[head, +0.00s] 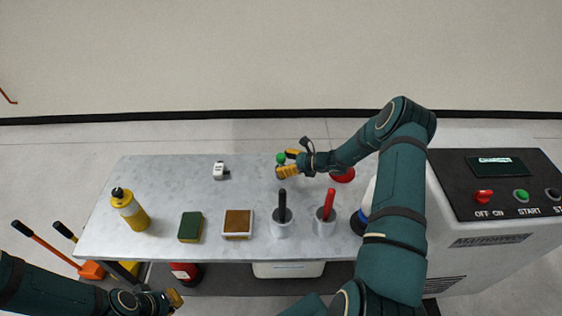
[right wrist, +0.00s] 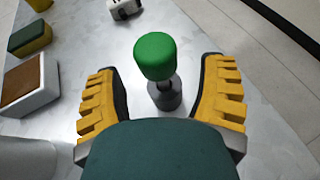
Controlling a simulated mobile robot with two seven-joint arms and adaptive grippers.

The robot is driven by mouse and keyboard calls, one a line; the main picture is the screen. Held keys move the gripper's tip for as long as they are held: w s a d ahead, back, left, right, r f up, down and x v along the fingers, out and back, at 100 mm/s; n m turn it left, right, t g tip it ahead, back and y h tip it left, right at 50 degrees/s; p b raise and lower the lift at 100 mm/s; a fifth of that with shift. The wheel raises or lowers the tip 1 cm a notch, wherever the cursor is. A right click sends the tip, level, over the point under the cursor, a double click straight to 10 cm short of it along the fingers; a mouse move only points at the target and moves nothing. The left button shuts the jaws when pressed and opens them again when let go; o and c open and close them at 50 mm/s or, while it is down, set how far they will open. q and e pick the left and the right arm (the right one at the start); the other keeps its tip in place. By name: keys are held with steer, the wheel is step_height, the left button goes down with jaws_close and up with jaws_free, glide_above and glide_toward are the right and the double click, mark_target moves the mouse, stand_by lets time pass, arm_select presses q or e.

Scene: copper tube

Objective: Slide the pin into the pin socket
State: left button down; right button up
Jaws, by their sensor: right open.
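The pin (right wrist: 155,57) has a green round head on a dark shaft and a grey foot on the table. In the head view its green head (head: 281,158) shows near the back edge. My right gripper (right wrist: 161,100) is open, with its yellow fingers on either side of the pin and apart from it; it also shows in the head view (head: 287,163). A small white block with a dark part, perhaps the pin socket (head: 220,171), stands to the left; it is partly cut off in the right wrist view (right wrist: 124,8). My left gripper (head: 174,299) is low at the left front, off the table.
On the grey table (head: 150,180) stand a yellow bottle (head: 130,210), a green sponge (head: 190,227), a brown-topped box (head: 238,223) and two holders with black (head: 282,206) and red (head: 328,204) handles. A control machine (head: 500,220) stands at right. The table's back middle is mostly clear.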

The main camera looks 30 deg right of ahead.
steer(key=shift+x, duration=0.8)
jaws_close()
steer(key=shift+d+r, duration=0.1)
